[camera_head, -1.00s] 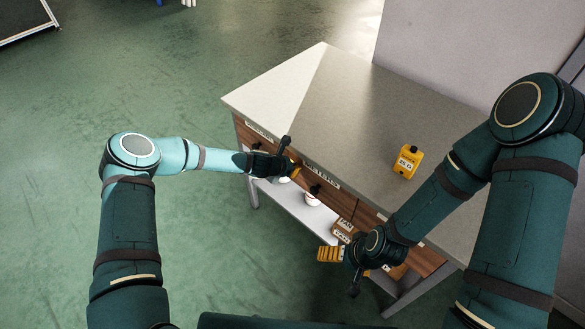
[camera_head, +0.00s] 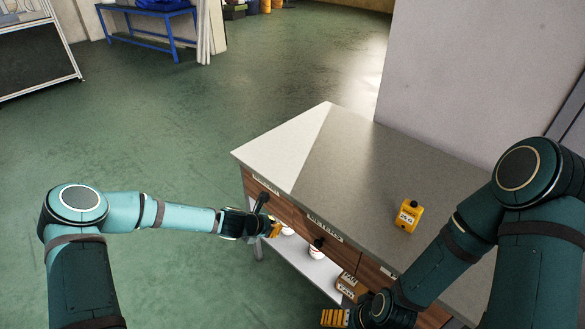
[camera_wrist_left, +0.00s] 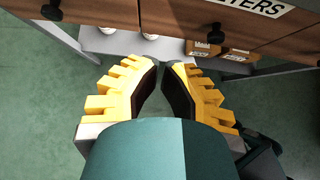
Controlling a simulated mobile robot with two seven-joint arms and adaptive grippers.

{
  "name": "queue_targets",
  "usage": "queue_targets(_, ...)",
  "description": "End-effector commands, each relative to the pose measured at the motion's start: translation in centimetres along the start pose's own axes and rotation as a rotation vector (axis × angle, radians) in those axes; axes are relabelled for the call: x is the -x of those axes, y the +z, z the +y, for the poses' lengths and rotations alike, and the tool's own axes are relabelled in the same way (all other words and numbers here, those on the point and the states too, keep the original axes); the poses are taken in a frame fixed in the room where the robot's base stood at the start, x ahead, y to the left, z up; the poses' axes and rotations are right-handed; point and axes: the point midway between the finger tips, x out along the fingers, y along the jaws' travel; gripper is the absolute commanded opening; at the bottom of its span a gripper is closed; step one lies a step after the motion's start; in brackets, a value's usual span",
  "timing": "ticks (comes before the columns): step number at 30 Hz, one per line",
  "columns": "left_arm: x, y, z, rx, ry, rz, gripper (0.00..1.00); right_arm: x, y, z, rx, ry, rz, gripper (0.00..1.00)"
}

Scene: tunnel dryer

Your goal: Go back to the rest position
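My left gripper (camera_head: 275,229) is in front of the table's drawer fronts in the head view, reaching in from the left. Its yellow ribbed fingers also show in the left wrist view (camera_wrist_left: 160,68), apart with a gap and nothing between them; the lower shelf and floor lie beyond. My right gripper (camera_head: 335,318) is at the bottom edge of the head view, in front of the table's near end. Its yellow fingers are partly cut off, so their opening cannot be judged.
The grey-topped table (camera_head: 350,160) has wooden drawers with dark knobs (camera_head: 319,242). White containers (camera_head: 316,253) and small brown boxes (camera_head: 350,285) are on or near the lower shelf. Green floor (camera_head: 150,130) is clear at left.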

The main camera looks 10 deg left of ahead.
Motion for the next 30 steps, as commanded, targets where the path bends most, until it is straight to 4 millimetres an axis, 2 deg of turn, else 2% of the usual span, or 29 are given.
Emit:
queue_targets(5, 0.0, -0.3, -0.9, -0.061, -0.013, 0.011, 0.00, 0.0, 0.0, 0.0, 0.000, 0.000, 0.000, 1.00)
queue_targets(8, 0.2, -1.6, -3.8, -0.279, -0.054, 0.048, 0.00, 0.0, 0.0, 0.0, 0.000, 0.000, 0.000, 1.00)
queue_targets(11, 1.2, -4.1, -8.1, -0.658, -0.134, 0.096, 0.00, 0.0, 0.0, 0.0, 0.000, 0.000, 0.000, 1.00)
queue_targets(12, 1.9, -5.5, -9.8, -0.834, -0.177, 0.112, 0.00, 0.0, 0.0, 0.0, 0.000, 0.000, 0.000, 1.00)
queue_targets(15, 4.4, -8.8, -13.4, -1.267, -0.292, 0.131, 0.00, 0.0, 0.0, 0.0, 0.000, 0.000, 0.000, 1.00)
queue_targets(18, 7.2, -11.8, -15.8, -1.638, -0.409, 0.119, 0.00, 0.0, 0.0, 0.0, 0.000, 0.000, 0.000, 1.00)
queue_targets(21, 9.8, -13.9, -17.4, -1.917, -0.507, 0.088, 0.00, 0.0, 0.0, 0.0, 0.000, 0.000, 0.000, 1.00)
queue_targets(24, 11.6, -15.2, -18.2, -2.095, -0.574, 0.055, 0.00, 0.0, 0.0, 0.0, 0.000, 0.000, 0.000, 1.00)
queue_targets(30, 12.8, -16.0, -18.8, -2.205, -0.618, 0.027, 0.00, 0.0, 0.0, 0.0, 0.000, 0.000, 0.000, 1.00)
